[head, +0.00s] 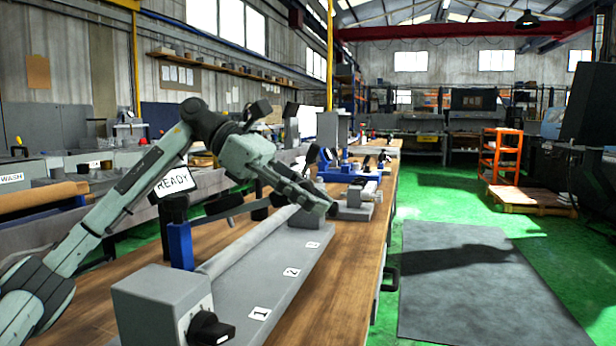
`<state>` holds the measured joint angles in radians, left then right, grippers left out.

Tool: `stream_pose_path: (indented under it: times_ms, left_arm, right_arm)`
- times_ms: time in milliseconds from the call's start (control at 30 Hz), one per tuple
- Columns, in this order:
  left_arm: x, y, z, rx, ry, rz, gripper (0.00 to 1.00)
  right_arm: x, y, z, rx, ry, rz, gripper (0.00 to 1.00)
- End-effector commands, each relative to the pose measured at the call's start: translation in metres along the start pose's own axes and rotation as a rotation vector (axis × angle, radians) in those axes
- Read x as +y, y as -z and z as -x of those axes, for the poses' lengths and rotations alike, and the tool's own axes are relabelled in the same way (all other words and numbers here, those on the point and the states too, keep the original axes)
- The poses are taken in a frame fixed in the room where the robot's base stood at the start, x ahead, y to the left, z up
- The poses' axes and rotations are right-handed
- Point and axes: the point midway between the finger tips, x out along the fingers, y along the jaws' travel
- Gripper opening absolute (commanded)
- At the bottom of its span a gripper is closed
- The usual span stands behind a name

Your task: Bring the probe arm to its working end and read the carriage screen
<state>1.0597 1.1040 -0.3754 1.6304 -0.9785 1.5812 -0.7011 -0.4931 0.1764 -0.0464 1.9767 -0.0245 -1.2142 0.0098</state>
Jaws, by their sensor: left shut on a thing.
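The cylindrical grinder's grey bed (255,288) lies along the wooden bench, with numbered white labels on its top. A blue carriage post (180,246) stands beside the bed. The carriage screen (174,183) is tilted on top and reads READY. A dark probe arm (224,205) reaches right from near the post toward my left gripper. My left gripper (322,206) is above the bed, pointing down and right. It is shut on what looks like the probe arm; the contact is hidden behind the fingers. My right gripper is out of view.
A grey headstock box (160,300) with a black knob (211,329) stands at the near end of the bed. A grey block (352,208) and blue fixtures (348,172) stand farther along the bench (350,262). A grey mat (470,280) lies clear on the green floor.

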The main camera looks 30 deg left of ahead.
Motion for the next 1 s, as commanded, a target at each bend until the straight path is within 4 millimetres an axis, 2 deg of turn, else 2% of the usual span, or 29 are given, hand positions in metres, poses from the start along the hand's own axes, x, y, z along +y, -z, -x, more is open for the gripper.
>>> stream_pose_path:
  times_ms: [200,500,700,1000]
  left_arm:
    - [-0.001,0.027,-0.023,0.152,0.003,-0.002,0.00]
    - [-0.001,0.061,-0.042,0.309,0.001,-0.002,0.00]
    - [0.000,0.072,-0.047,0.355,0.001,-0.001,0.00]
    - [-0.001,0.076,-0.049,0.369,0.004,0.001,0.00]
  right_arm:
    - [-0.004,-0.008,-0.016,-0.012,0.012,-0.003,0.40]
    - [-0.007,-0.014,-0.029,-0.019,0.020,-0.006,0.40]
    - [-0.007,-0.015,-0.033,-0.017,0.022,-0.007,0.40]
    - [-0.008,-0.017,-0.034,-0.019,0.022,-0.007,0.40]
